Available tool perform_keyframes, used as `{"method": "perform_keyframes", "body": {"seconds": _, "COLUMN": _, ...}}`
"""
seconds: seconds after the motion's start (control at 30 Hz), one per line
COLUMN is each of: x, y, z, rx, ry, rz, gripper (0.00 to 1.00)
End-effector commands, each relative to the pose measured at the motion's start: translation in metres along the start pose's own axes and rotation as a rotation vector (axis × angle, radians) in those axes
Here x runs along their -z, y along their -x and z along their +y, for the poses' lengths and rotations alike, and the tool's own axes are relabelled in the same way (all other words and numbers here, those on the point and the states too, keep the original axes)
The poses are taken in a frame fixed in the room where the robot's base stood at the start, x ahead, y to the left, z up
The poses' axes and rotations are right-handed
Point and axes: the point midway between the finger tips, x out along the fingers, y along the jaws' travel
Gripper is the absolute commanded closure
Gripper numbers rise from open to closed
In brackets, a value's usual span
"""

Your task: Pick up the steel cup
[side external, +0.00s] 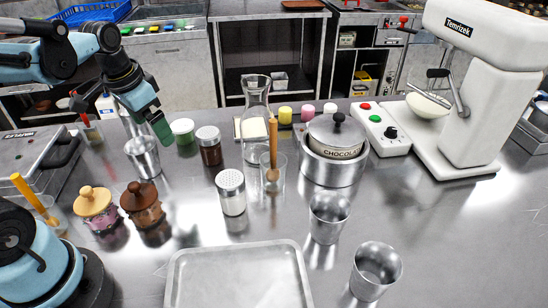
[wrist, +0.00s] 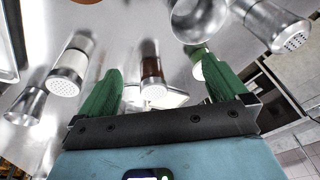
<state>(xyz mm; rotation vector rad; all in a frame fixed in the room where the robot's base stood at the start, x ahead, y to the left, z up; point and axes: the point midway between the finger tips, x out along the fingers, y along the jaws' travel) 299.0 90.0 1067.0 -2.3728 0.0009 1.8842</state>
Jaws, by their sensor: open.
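Several steel cups stand on the steel counter in the side external view: one at the left (side external: 143,157), one right of the middle (side external: 328,216) and one at the front right (side external: 376,268). My gripper (side external: 163,132) is above the counter, just right of and above the left steel cup. In the wrist view my gripper (wrist: 158,62) has its green fingers spread apart with nothing held between them. A large steel vessel (wrist: 190,20), partly cut off, lies beyond the right finger, and a smaller steel cup (wrist: 25,105) shows at the left. I cannot tell which cups these are.
A brown jar (side external: 210,150), a white shaker (side external: 231,192) and a glass carafe (side external: 255,100) stand right of my gripper. Two lidded pots (side external: 95,208) (side external: 142,205) stand below the left cup. The chocolate pot (side external: 336,135) and mixer (side external: 480,90) are farther right. A tray (side external: 240,280) lies in front.

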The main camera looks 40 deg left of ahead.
Motion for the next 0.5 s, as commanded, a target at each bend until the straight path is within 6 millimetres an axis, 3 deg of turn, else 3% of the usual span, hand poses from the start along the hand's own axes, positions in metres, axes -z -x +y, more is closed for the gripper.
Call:
{"method": "perform_keyframes", "body": {"seconds": 0.03, "x": -0.001, "y": -0.003, "z": -0.015, "rx": -0.009, "ry": -0.001, "rz": -0.047, "gripper": 0.0}}
{"method": "perform_keyframes", "body": {"seconds": 0.2, "x": -0.009, "y": -0.011, "z": -0.046, "rx": -0.059, "ry": -0.033, "rz": -0.168, "gripper": 0.0}}
{"method": "perform_keyframes", "body": {"seconds": 0.5, "x": -0.016, "y": -0.023, "z": -0.059, "rx": -0.096, "ry": -0.053, "rz": -0.225, "gripper": 0.0}}
